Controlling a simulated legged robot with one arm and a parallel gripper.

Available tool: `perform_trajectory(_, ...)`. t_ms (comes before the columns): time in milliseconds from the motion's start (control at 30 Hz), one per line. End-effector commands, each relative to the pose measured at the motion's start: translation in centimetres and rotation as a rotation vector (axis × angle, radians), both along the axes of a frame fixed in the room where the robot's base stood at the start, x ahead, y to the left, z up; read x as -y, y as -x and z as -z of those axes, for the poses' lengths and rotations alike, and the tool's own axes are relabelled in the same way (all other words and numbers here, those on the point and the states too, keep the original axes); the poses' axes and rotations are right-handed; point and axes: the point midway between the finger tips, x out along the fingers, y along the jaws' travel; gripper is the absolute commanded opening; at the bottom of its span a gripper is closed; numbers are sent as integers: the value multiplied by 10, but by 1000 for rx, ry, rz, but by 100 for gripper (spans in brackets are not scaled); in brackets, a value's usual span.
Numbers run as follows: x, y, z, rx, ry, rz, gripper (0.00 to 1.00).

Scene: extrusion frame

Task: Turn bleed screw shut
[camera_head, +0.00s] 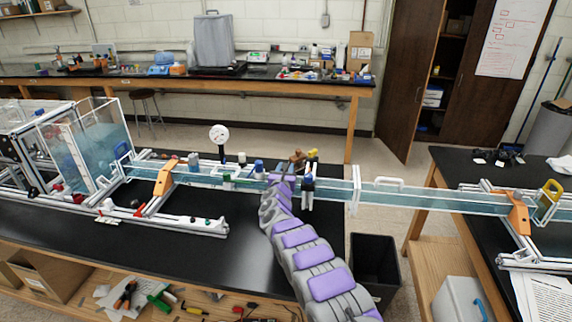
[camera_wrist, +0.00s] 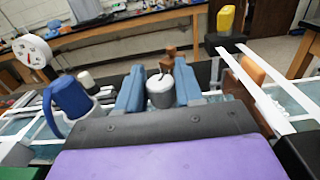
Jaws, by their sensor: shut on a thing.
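The bleed screw (camera_wrist: 160,92) shows in the wrist view as a short grey, round knob with a thin pale piece on its top. It stands upright between the two blue fingers of my gripper (camera_wrist: 159,86). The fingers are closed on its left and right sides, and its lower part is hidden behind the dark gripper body. In the head view my gripper (camera_head: 283,178) is at the water channel (camera_head: 335,190), at the end of my grey and purple arm. I cannot make out the screw there.
A blue-capped fitting (camera_wrist: 70,97) stands left of the fingers. A brown fitting (camera_wrist: 169,58) is just behind them, and a yellow-topped part (camera_wrist: 226,20) is farther right. A round white gauge (camera_head: 219,134) rises left of my gripper. The front of the black bench (camera_head: 190,250) is clear.

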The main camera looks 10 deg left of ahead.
Motion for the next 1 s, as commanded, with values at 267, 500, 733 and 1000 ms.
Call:
perform_trajectory(267, -4, 0, -5, 4, -1, 97, 5)
perform_trajectory(500, -4, 1, -4, 2, 4, 134, 5)
perform_trajectory(733, -4, 1, -2, 1, 6, 136, 5)
perform_trajectory(1000, -3, 1, -1, 0, 5, 137, 53)
